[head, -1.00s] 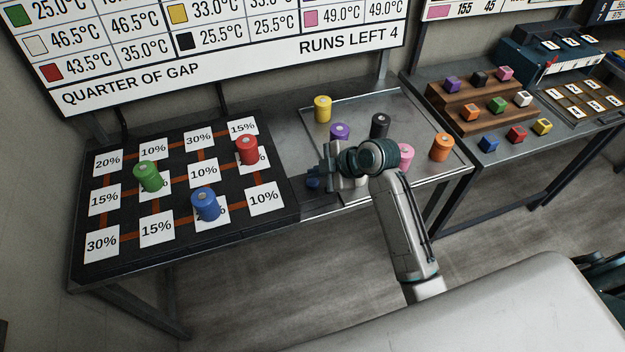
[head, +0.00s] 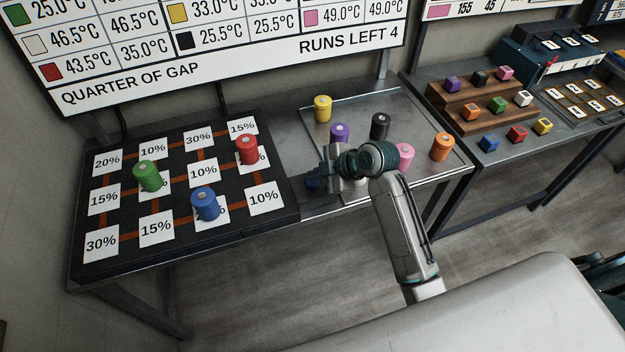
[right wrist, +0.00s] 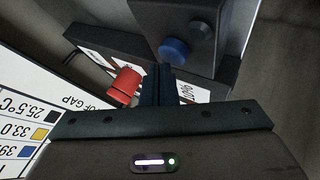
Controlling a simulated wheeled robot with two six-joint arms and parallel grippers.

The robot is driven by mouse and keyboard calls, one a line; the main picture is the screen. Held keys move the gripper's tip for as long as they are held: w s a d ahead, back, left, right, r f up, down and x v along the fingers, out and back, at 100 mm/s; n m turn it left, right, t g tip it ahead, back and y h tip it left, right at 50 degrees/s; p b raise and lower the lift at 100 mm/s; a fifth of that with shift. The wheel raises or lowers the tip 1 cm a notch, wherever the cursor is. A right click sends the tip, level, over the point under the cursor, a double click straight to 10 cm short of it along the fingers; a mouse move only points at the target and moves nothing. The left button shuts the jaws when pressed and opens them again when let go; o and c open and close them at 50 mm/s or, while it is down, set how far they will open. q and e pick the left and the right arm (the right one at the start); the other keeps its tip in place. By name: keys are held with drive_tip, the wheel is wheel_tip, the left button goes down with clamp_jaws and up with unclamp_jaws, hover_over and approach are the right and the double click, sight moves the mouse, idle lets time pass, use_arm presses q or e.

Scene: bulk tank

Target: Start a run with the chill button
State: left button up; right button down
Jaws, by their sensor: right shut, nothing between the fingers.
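A round blue button (right wrist: 174,50), which looks like the chill button, sits on a dark box (right wrist: 185,14) in the right wrist view, beside a smaller dark button (right wrist: 200,31). My right gripper (head: 320,172) is shut and empty, right above the button area. In the right wrist view its closed fingers (right wrist: 159,84) point toward the blue button, and a gap or contact cannot be told. My left gripper is not in view.
A black board with percent cards (head: 157,229) carries green (head: 148,177), blue (head: 205,205) and red (head: 247,150) cylinders. Several cylinders, including yellow (head: 322,109) and orange (head: 442,147), stand on the metal tray (head: 400,108). The wall board reads RUNS LEFT 4.

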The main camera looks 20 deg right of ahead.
sight(317, 182)
drive_tip(key=shift+f, duration=0.5)
idle(0.6)
idle(0.3)
drive_tip(key=shift+r+p, duration=0.65)
drive_tip(key=shift+r, duration=0.3)
wheel_tip(317, 182, up, 5)
drive_tip(key=p, duration=0.4)
